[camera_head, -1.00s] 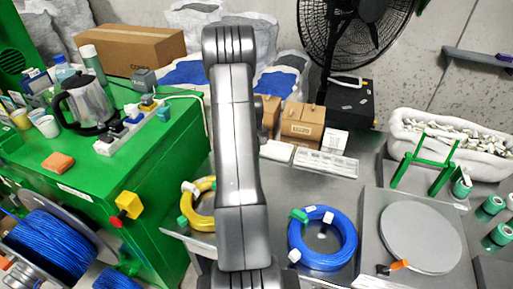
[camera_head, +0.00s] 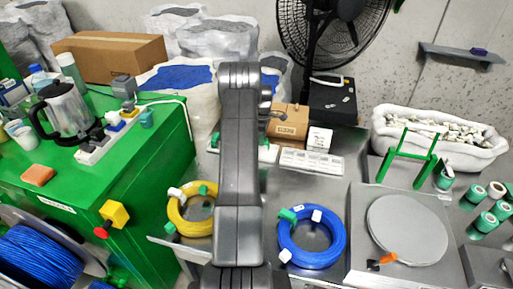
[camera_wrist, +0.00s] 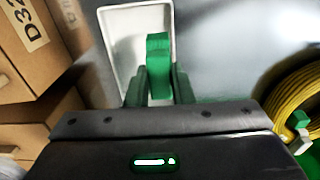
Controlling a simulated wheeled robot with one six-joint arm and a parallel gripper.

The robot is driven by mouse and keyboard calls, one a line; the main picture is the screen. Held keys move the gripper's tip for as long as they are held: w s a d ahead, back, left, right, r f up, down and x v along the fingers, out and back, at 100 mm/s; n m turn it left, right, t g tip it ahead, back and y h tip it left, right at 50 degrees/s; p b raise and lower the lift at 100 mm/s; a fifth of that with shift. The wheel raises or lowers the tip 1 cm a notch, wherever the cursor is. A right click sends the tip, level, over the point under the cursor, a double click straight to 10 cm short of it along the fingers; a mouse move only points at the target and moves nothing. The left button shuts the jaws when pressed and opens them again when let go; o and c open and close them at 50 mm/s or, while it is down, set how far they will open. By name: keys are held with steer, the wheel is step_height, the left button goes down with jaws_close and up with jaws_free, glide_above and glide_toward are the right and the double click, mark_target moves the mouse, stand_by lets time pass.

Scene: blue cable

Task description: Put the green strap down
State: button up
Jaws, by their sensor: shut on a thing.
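The green strap (camera_wrist: 158,55) is between the two fingers of my gripper (camera_wrist: 158,88), seen in the wrist view. The fingers are shut on it, and its free end sticks out beyond them. Behind the strap, in that view, is a shallow white tray (camera_wrist: 115,40). I cannot tell whether the strap touches the tray. In the head view my arm hides most of the gripper area; a white tray edge (camera_head: 240,153) shows on both sides of the arm.
Cardboard boxes (camera_wrist: 25,50) stand close to my gripper's left in the wrist view. A yellow cable coil (camera_head: 180,220) and a blue cable coil (camera_head: 322,256) lie in front on the grey table. A white keyed tray (camera_head: 310,162) lies right of the arm.

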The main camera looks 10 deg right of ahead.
steer(key=shift+f+p, duration=0.5)
steer(key=shift+f, duration=2.25)
steer(key=shift+f, duration=0.2)
steer(key=o, duration=0.9)
steer(key=shift+r, duration=0.15)
step_height(320, 180, up, 12)
steer(key=shift+r+b, duration=0.1)
steer(key=shift+b, duration=0.95)
